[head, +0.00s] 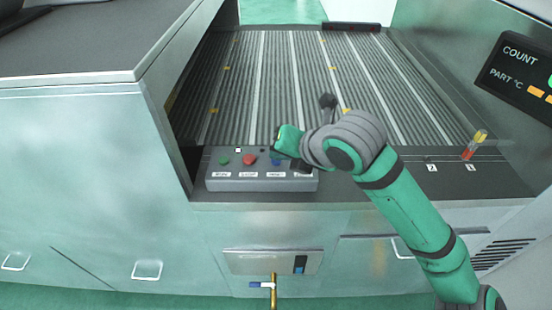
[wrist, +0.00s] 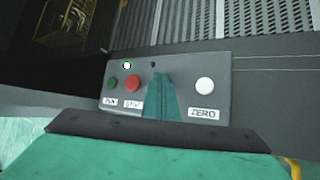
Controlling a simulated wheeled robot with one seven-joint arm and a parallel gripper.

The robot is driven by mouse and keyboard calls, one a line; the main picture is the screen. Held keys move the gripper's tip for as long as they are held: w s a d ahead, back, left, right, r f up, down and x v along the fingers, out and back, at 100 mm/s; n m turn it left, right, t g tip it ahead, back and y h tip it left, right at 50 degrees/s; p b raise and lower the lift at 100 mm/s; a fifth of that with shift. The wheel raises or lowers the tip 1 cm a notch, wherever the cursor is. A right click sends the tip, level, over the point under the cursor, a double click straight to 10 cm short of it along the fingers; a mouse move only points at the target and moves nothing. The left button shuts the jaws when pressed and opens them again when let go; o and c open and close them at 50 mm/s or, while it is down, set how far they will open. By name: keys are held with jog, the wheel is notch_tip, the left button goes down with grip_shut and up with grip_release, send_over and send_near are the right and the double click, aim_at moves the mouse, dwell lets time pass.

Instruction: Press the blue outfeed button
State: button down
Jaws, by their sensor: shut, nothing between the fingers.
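The grey button box (head: 222,184) stands on the front ledge of the conveyor, with a row of labelled buttons. The blue button (head: 276,161) shows in the head view, right of the red button (head: 249,160) and green button (head: 223,161). My gripper (head: 278,148) is shut and empty, with its tip just above or at the blue button; I cannot tell whether they touch. In the wrist view the closed fingers (wrist: 161,78) lie over the box between the red button (wrist: 132,83) and the white ZERO button (wrist: 205,85). They hide the blue button and its label there.
A ribbed conveyor bed (head: 290,75) lies behind the box. A grey-topped metal housing (head: 80,45) rises to the left. A count display (head: 520,70) is at the right, with a red and yellow piece (head: 474,146) on the ledge. A brass pipe (head: 274,290) stands below.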

aim_at(279, 164)
jog(key=shift+r, duration=0.8)
jog(key=shift+r, duration=2.5)
